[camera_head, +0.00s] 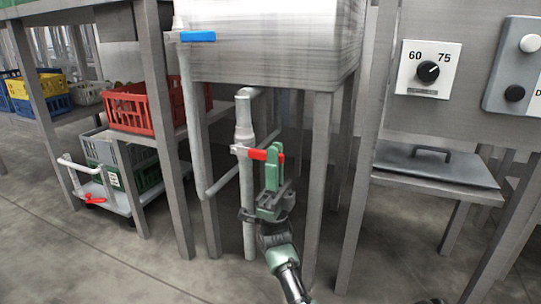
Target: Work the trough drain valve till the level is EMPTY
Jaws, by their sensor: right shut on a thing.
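The metal trough (270,42) stands on legs at the top middle; its water level cannot be seen from here. A grey drain pipe (244,108) comes down below it. A red valve handle (258,154) sticks out to the right from this pipe, roughly level. My right gripper (275,156) is shut on the outer end of the red handle, with its arm coming up from the bottom. A second handle, blue (197,37), sits on a thinner pipe at the trough's upper left. My left gripper is not in view.
A red crate (139,108) and other crates stand on shelves at left, above a low cart (113,194). A dial panel (428,70) and a grey lid (437,165) are at right. Table legs stand close to both sides of the pipe.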

